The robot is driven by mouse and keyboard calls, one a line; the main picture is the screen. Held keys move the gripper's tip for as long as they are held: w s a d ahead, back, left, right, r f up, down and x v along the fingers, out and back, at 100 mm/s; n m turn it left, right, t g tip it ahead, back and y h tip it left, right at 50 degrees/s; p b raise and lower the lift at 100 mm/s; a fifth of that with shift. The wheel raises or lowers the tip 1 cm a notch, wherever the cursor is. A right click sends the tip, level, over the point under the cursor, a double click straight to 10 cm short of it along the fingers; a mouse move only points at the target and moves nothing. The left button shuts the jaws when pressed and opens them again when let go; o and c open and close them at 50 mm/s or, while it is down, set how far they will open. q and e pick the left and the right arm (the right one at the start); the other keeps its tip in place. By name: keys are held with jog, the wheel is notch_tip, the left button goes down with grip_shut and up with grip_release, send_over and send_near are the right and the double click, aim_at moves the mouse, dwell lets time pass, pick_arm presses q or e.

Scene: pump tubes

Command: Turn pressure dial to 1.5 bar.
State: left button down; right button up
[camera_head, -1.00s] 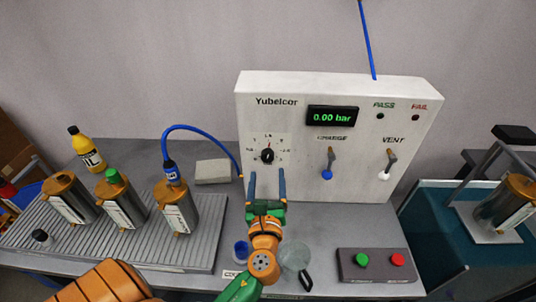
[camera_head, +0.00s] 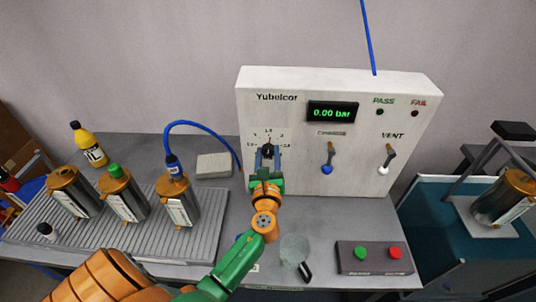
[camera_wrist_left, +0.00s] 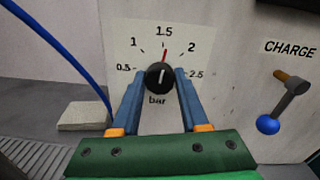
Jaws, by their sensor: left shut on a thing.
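The black pressure dial (camera_head: 268,149) is on the left of the white Yubelcor panel (camera_head: 300,92). In the left wrist view the dial knob (camera_wrist_left: 160,76) has a red pointer (camera_wrist_left: 164,56) directed up at about the 1.5 mark. The scale runs from 0.5 to 2.5 bar. My left gripper (camera_head: 267,155) is at the dial, its two blue fingers on either side of the knob, shut on it; the fingers also show in the left wrist view (camera_wrist_left: 160,83). The green display (camera_head: 332,113) reads 0.00 bar. My right gripper is not in view.
The CHARGE lever (camera_head: 328,158) with a blue knob and the VENT lever (camera_head: 387,160) are right of the dial. A blue hose (camera_head: 198,124) curves past on the left. A button box (camera_head: 374,257) and several metal canisters (camera_head: 180,203) stand on the table.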

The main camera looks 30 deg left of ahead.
pick_arm(q)
jog(key=shift+n, duration=0.8)
jog(key=shift+c, duration=2.1)
grip_release()
jog(key=shift+s, duration=0.1)
jog(key=b+v, duration=0.1)
jog(key=v, duration=0.6)
